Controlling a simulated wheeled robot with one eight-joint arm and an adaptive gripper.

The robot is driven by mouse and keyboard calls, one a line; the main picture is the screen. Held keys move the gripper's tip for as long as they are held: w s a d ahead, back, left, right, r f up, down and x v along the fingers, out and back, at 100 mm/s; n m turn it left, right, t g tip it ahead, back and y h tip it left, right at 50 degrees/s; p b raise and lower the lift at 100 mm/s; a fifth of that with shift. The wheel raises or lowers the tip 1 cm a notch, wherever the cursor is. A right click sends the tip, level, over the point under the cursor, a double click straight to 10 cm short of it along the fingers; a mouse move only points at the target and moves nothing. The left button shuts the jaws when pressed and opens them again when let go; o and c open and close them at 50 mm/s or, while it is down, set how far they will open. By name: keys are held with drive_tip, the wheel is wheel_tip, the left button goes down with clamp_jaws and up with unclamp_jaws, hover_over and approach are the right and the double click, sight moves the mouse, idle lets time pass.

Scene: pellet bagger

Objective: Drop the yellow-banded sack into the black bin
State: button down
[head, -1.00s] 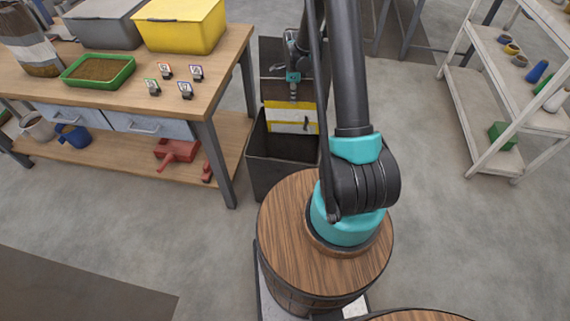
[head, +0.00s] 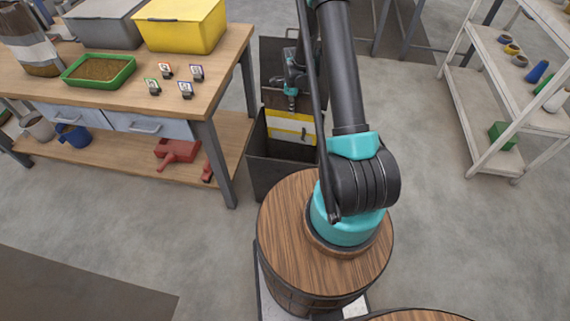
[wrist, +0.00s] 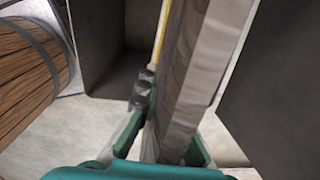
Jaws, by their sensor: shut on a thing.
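The yellow-banded sack (head: 291,127) hangs upright below my gripper, with a brown upper part and a white panel with a yellow band. My gripper (head: 291,98) is shut on the sack's top. The black bin (head: 283,178) stands on the floor under it; the sack hangs over or within its opening, and I cannot tell how deep. In the wrist view the sack (wrist: 203,65) runs away from my green gripper fingers (wrist: 172,140), between dark bin walls (wrist: 95,35). The fingers' contact with the sack is partly hidden.
A wooden workbench (head: 215,75) stands just left of the bin, with a yellow box (head: 180,28) and a green tray (head: 98,70) on it. My arm's wooden barrel base is close in front. A white shelf (head: 480,120) stands at the right, beyond free floor.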

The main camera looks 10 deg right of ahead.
drive_tip(key=c, duration=1.6)
unclamp_jaws()
drive_tip(key=shift+r, duration=0.1)
wheel_tip(320, 180, up, 12)
drive_tip(key=shift+s+f, duration=0.1)
